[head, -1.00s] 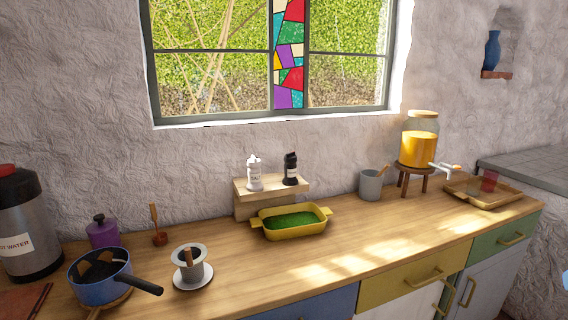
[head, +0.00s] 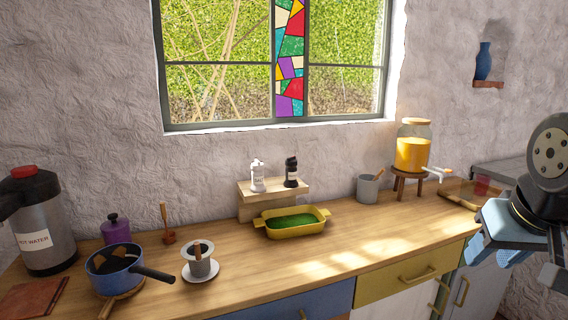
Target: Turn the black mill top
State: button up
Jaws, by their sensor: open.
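The black mill (head: 291,172) stands upright on a small raised wooden shelf (head: 246,197) at the back of the counter, against the wall. It has a dark body with a pale label and a black top. A white mill (head: 257,176) stands beside it on the left, apart from it. My gripper (head: 508,268) is at the lower right edge of the head view, open and well away from the black mill. Part of it and of my arm is cut off by the frame edge. Nothing shows between its fingers.
A yellow dish with green contents (head: 291,228) sits in front of the shelf. To the right are a grey cup (head: 367,190) and a drink dispenser (head: 412,152) on a stool. At left are a blue pan (head: 117,275), a white dripper (head: 200,262) and a hot water flask (head: 42,225).

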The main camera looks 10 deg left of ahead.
aim_at(291, 162)
jog(key=u, duration=0.1)
jog(key=i, duration=1)
jog(key=z, duration=0.1)
